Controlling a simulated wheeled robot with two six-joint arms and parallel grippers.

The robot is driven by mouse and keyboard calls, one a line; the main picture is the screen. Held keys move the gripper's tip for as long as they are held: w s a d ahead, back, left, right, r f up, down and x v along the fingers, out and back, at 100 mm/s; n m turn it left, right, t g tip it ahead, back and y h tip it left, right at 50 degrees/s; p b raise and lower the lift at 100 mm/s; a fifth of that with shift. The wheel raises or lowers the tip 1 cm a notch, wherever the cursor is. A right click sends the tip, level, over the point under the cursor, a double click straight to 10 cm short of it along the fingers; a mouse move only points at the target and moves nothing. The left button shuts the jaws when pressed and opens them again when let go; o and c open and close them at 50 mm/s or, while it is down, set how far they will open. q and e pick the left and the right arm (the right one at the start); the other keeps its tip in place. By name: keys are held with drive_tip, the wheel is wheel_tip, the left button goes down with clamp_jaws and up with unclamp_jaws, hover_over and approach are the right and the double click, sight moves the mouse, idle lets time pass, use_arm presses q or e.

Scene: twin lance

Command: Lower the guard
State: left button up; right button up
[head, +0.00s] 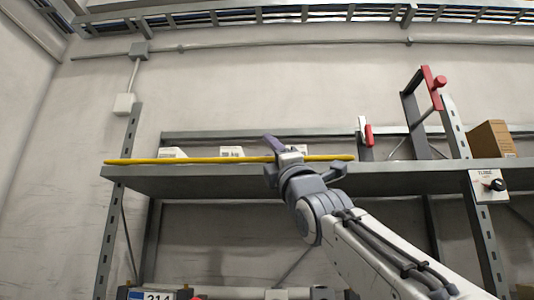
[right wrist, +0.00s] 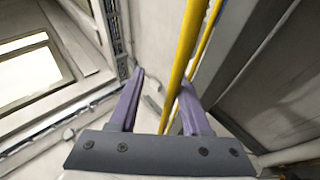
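A grey frame (head: 412,118) with a red bar and knob (head: 433,85) stands raised at the right end of the shelf; it may be the guard, though I cannot be sure. A long yellow bar (head: 200,160) runs along the shelf's front edge. My right gripper (head: 278,147) is at the bar's middle in the head view. In the right wrist view, its purple fingers (right wrist: 160,105) are spread apart, and the yellow bar (right wrist: 188,50) passes between them in the picture; I cannot tell whether they touch it. My left gripper is not in view.
The grey shelf (head: 400,178) holds small white boxes (head: 231,152), a red-handled lever (head: 367,137) and a cardboard box (head: 490,140). A white panel with a black knob (head: 490,185) is on the right post. Bare wall lies behind.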

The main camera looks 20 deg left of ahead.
drive_tip(key=d+f+b, duration=0.3)
drive_tip(key=f+b, duration=0.4)
drive_tip(key=shift+s+d+f+b, duration=0.3)
drive_tip(key=shift+f+b, duration=0.1)
drive_tip(key=shift+f, duration=0.1)
idle(0.6)
drive_tip(key=b+v, duration=0.8)
drive_tip(key=v, duration=0.2)
drive_tip(key=shift+s+d, duration=0.1)
drive_tip(key=shift+s, duration=0.05)
